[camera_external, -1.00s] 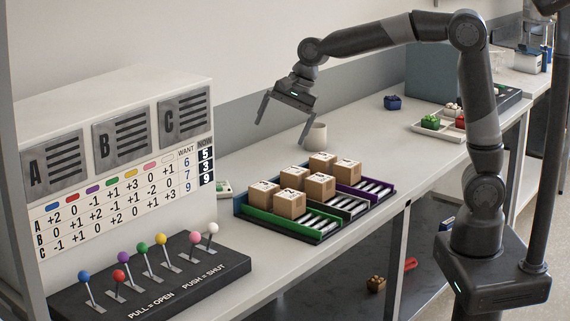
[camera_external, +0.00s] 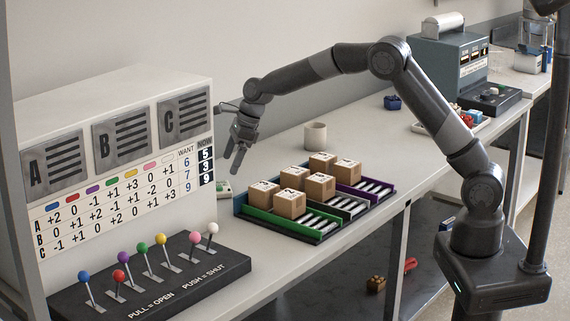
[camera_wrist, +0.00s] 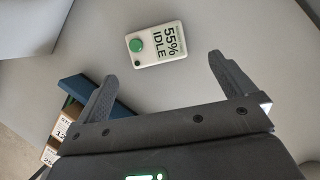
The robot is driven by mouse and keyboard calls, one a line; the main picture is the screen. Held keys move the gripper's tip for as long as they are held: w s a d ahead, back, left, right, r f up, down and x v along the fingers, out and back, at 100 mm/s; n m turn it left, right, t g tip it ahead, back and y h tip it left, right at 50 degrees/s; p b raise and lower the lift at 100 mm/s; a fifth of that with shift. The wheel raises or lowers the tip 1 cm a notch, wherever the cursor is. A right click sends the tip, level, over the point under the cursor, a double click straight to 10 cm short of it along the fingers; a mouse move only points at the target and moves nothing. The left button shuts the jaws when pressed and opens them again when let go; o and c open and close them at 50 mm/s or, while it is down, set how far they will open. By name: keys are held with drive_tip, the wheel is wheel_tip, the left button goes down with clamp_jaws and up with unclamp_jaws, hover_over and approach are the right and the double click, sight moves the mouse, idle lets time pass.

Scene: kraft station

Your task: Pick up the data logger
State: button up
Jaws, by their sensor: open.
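The data logger (camera_wrist: 156,46) is a small pale box with a green round knob and a display reading "55% IDLE". It lies on the counter in the wrist view, ahead of my fingertips and between their lines. In the external view it shows as a small pale box (camera_external: 223,188) beside the panel's right edge, partly hidden. My gripper (camera_external: 236,167) points down above the counter near it, apart from it. In the wrist view my gripper (camera_wrist: 162,75) is open, with nothing between its two fingers.
A rack (camera_external: 318,236) with several cardboard boxes stands right of the logger; its blue side (camera_wrist: 98,92) is near my left finger. A beige cup (camera_external: 315,136) stands behind it. The white panel (camera_external: 110,140) rises at left, above a black lever board (camera_external: 150,275).

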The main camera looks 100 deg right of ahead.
sight(224, 185)
drive_tip(key=x, duration=0.7)
drive_tip(key=shift+w+a+f, duration=0.1)
drive_tip(key=shift+a+f, duration=0.15)
drive_tip(key=shift+f, duration=0.1)
drive_tip(key=c, duration=0.9)
